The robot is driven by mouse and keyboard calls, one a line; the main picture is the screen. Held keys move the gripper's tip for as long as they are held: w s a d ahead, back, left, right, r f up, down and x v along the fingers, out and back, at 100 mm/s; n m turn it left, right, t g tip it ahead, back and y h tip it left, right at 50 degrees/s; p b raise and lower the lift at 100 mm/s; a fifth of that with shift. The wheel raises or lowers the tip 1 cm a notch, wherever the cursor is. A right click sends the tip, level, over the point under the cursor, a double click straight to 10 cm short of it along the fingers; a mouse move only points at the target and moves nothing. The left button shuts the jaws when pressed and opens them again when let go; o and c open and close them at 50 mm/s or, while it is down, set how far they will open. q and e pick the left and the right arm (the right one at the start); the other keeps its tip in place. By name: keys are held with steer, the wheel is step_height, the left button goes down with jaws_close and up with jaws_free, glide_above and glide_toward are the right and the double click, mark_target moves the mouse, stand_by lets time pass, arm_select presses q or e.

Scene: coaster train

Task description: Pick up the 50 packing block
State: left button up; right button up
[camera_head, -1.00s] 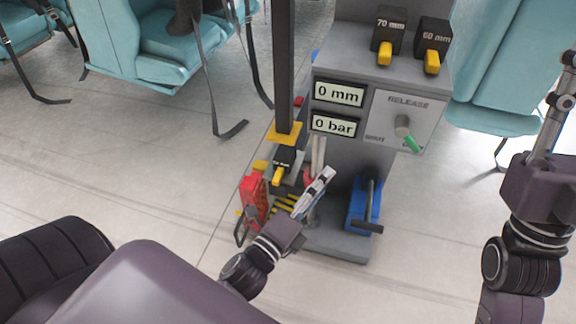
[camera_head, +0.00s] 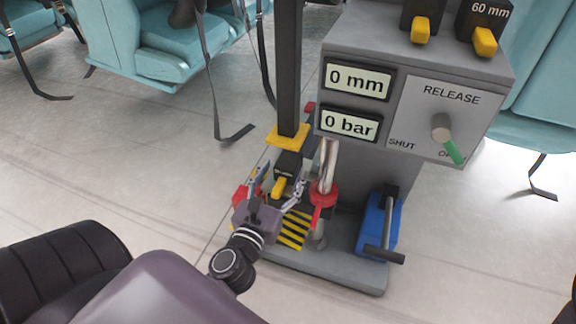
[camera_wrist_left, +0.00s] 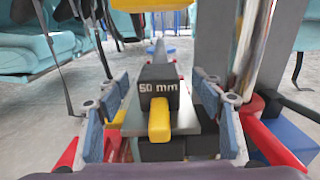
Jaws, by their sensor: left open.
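The 50 mm packing block (camera_head: 288,164) is black with a yellow handle and stands low beside the post, under a yellow plate. In the left wrist view the block (camera_wrist_left: 160,78) sits upright on a grey surface, its label and yellow handle facing me. My left gripper (camera_head: 279,181) is open, with one finger on each side of the block. In the left wrist view both blue-padded fingers (camera_wrist_left: 163,118) stand apart from the block, with gaps on either side. My right gripper is out of view.
A grey console (camera_head: 345,45) stands at the right with 0 mm and 0 bar displays. A 60 mm block (camera_head: 486,15) and another block are on top. A red-collared cylinder (camera_head: 325,193), striped plate (camera_head: 293,230) and blue pedal unit (camera_head: 378,222) are close by.

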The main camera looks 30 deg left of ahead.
mark_target(288, 161)
arm_select(q)
steer(key=x, duration=0.4)
steer(key=shift+w+a+p, duration=0.15)
steer(key=shift+p, duration=0.2)
jaws_close()
